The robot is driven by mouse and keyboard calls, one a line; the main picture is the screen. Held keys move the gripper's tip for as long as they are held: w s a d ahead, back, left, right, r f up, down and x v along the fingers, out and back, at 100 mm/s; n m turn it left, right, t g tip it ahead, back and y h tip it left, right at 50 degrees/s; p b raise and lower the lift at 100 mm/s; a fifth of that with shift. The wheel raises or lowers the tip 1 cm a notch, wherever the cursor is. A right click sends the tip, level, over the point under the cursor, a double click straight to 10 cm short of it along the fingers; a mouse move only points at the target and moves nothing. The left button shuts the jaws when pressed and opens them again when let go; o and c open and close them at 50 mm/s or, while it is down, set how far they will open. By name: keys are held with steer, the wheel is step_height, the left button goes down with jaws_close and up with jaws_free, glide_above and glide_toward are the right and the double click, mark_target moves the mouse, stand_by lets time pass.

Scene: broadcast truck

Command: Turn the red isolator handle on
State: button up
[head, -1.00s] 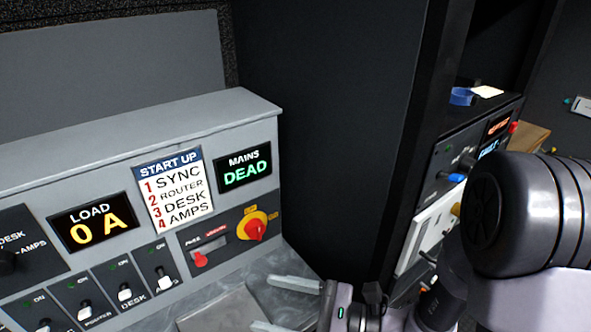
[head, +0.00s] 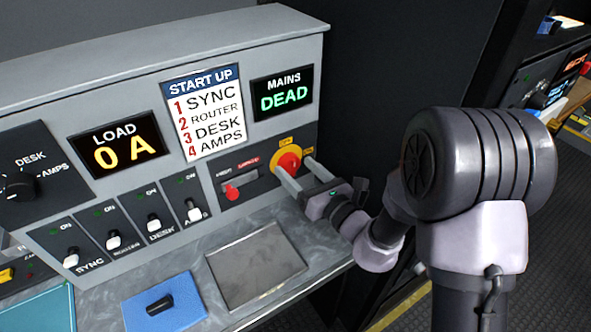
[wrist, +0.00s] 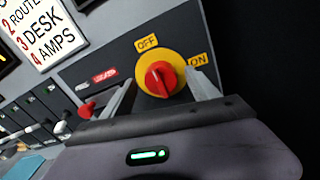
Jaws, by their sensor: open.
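The red isolator handle (head: 288,161) sits on a round yellow plate at the right end of the grey console's front. In the wrist view the handle (wrist: 159,80) is near the middle, its ridge lying roughly toward the OFF label (wrist: 147,43); the ON label (wrist: 197,60) is to its right. My gripper (head: 295,167) is open at the isolator, with one finger on each side of the handle in the wrist view (wrist: 161,90). I cannot tell whether either finger touches it. The MAINS display (head: 282,93) reads DEAD.
A small red switch (head: 232,191) is left of the isolator. Several white-tipped breaker switches (head: 153,221) line the front further left. A grey plate (head: 258,266) and a blue pad with a black knob (head: 160,302) lie on the desk below. The LOAD display (head: 115,145) reads 0 A.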

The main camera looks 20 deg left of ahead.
steer(key=shift+w+a, duration=0.45)
steer(key=shift+a, duration=0.15)
steer(key=c, duration=1.4)
steer(key=shift+o, duration=0.2)
